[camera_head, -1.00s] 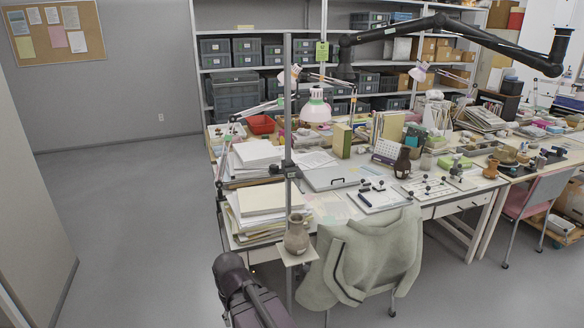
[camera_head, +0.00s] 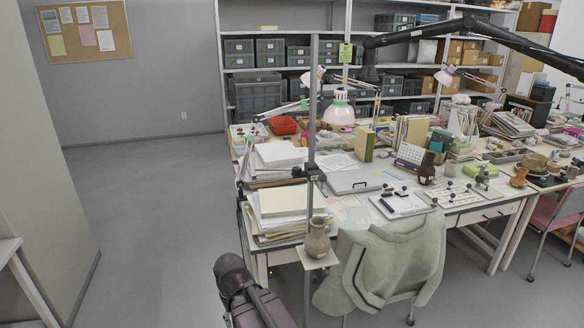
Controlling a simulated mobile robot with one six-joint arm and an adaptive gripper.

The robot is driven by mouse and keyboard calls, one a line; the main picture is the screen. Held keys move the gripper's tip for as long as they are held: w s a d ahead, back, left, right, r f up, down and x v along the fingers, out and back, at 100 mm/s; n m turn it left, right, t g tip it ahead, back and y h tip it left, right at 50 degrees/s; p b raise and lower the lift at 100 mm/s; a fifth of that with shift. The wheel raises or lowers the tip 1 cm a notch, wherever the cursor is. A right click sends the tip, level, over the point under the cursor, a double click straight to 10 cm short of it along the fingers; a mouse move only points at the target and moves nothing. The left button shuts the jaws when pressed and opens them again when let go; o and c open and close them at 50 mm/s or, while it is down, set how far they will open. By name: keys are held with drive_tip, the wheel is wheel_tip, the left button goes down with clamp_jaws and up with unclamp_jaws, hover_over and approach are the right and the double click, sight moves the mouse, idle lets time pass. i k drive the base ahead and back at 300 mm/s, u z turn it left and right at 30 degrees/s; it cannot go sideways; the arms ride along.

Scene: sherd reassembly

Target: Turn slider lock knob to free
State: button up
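A grey vertical post (camera_head: 312,110) stands at the front left edge of the worktable. A dark slider clamp (camera_head: 311,173) sits around it at about the height of the paper stacks. A small knob-like part seems to stick out from the clamp, but it is too small to tell its turn position. Lower on the post, a small pale platform (camera_head: 312,264) carries a brown jug (camera_head: 318,238), which stands upright. A dark part of my arm (camera_head: 240,290) shows at the bottom, left of the post and below the clamp. My gripper is not visible.
Paper stacks (camera_head: 281,202) lie on the table just behind and left of the post. A chair draped with a grey-green sweater (camera_head: 385,262) stands right of the platform. The floor (camera_head: 150,220) to the left is clear.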

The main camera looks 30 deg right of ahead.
sight(297, 170)
drive_tip(key=i, duration=0.85)
drive_tip(key=z, duration=0.05)
